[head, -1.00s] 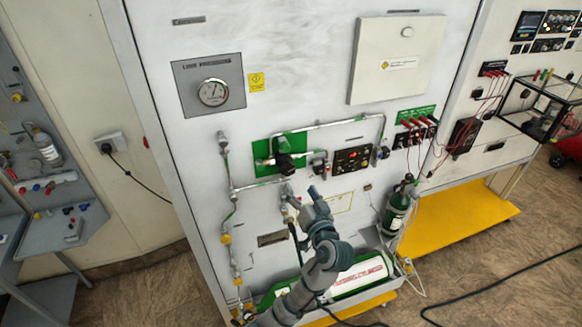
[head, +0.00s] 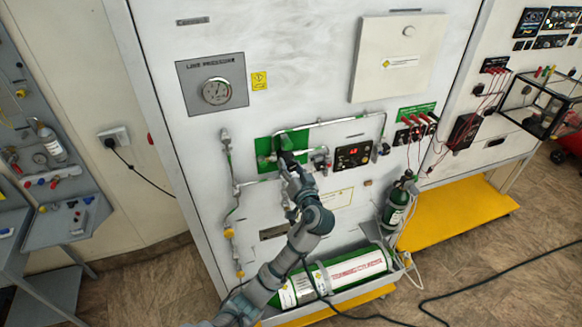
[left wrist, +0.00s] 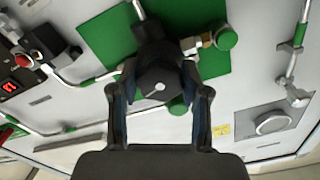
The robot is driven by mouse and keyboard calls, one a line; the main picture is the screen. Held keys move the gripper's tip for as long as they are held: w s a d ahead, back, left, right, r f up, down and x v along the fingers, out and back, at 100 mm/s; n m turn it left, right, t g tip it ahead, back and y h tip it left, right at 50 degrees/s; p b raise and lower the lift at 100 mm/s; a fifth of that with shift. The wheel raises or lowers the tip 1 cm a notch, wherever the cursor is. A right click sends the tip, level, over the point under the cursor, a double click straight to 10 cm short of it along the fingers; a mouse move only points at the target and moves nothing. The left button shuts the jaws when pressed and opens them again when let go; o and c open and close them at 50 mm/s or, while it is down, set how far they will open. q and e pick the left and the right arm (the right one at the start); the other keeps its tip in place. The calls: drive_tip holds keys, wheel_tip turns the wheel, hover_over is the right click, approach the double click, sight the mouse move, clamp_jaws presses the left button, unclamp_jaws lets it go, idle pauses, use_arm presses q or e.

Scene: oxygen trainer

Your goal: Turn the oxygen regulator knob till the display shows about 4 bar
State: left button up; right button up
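The black regulator knob (left wrist: 160,88) sits on a green backing plate (left wrist: 92,40) in the left wrist view, with a white mark on its face. My left gripper (head: 288,168) is at the regulator in the head view and hides most of the knob. In the left wrist view the fingers of the left gripper (left wrist: 160,100) stand apart on either side of the knob; contact is not clear. The red digital display (head: 361,143) is lit on a black panel right of the knob; its digits are too small to read. My right gripper is not in view.
The line pressure gauge (head: 216,91) is at the upper left of the board. Pipes run around the regulator. A green-and-white cylinder (head: 350,270) lies in the tray below, and a small green bottle (head: 396,207) stands right of the arm.

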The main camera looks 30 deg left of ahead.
use_arm(q)
drive_tip(key=c, duration=0.4)
drive_tip(key=shift+m+p, duration=0.7)
drive_tip(key=shift+m, duration=0.3)
drive_tip(key=m+p, duration=0.1)
drive_tip(key=m, duration=0.1)
drive_tip(key=shift+m, duration=0.3)
drive_tip(key=m, duration=0.5)
drive_tip(key=shift+f, duration=0.1)
drive_tip(key=shift+f+m, duration=0.1)
drive_tip(key=shift+m, duration=2.7)
drive_tip(key=shift+f, duration=0.1)
